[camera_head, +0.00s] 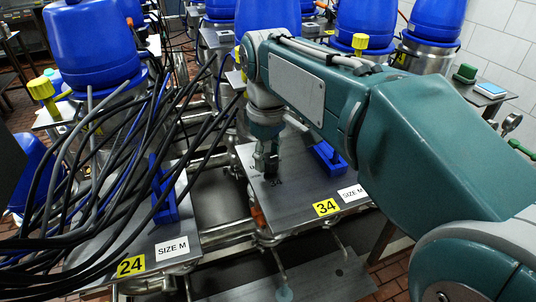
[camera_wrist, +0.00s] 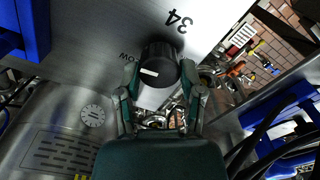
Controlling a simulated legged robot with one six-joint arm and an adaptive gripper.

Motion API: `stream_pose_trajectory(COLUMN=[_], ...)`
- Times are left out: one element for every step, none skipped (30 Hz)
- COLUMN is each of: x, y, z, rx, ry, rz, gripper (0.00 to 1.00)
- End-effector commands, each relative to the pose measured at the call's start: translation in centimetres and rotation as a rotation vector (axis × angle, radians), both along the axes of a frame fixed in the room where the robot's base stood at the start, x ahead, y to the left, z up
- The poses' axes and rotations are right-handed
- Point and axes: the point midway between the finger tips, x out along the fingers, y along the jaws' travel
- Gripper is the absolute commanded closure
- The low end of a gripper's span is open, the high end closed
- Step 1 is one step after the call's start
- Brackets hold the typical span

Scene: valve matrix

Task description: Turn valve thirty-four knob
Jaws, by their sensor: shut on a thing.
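The valve thirty-four knob (camera_wrist: 160,66) is black and round with a white pointer mark, on the grey metal panel (camera_wrist: 95,22) beside a printed "34". In the wrist view my gripper (camera_wrist: 160,80) has one finger on either side of the knob and is shut on it. In the head view my gripper (camera_head: 267,160) points down onto the panel (camera_head: 300,200) that bears the yellow "34" label (camera_head: 326,207). The knob is small and mostly hidden by the gripper there.
A blue block (camera_head: 329,156) stands on the panel right of my gripper. Another panel with a yellow "24" label (camera_head: 131,265) and a blue bracket (camera_head: 164,190) lies left. Black cables (camera_head: 95,185) hang over it. Blue drums (camera_head: 92,42) stand behind.

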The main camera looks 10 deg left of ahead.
Motion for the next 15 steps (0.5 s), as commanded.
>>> stream_pose_trajectory(x=[-0.02, -0.03, -0.03, -0.03, -0.04, -0.04, -0.04, -0.04, -0.04, -0.04, -0.04, -0.04, -0.04, -0.04, -0.04], y=[0.03, 0.04, 0.04, 0.04, 0.04, 0.04, 0.04, 0.03, 0.03, 0.03, 0.03, 0.03, 0.03, 0.03, 0.03], z=[-0.26, -0.26, -0.26, -0.26, -0.26, -0.27, -0.27, -0.27, -0.27, -0.27, -0.27, -0.27, -0.27, -0.28, -0.28], rx=[-0.002, -0.002, -0.002, -0.002, -0.002, -0.002, -0.002, -0.002, -0.002, -0.002, -0.002, -0.003, -0.003, -0.003, -0.003], ry=[0.004, 0.004, 0.004, 0.004, 0.004, 0.004, 0.004, 0.004, 0.004, 0.004, 0.004, 0.005, 0.005, 0.005, 0.005], rz=[0.018, 0.028, 0.041, 0.048, 0.055, 0.063, 0.068, 0.072, 0.075, 0.078, 0.079, 0.081, 0.082, 0.082, 0.082], gripper=[0.98, 0.98, 0.98, 0.98, 0.98, 0.98, 0.98, 0.98, 0.98, 0.98, 0.98, 0.98, 0.98, 0.98, 0.98])
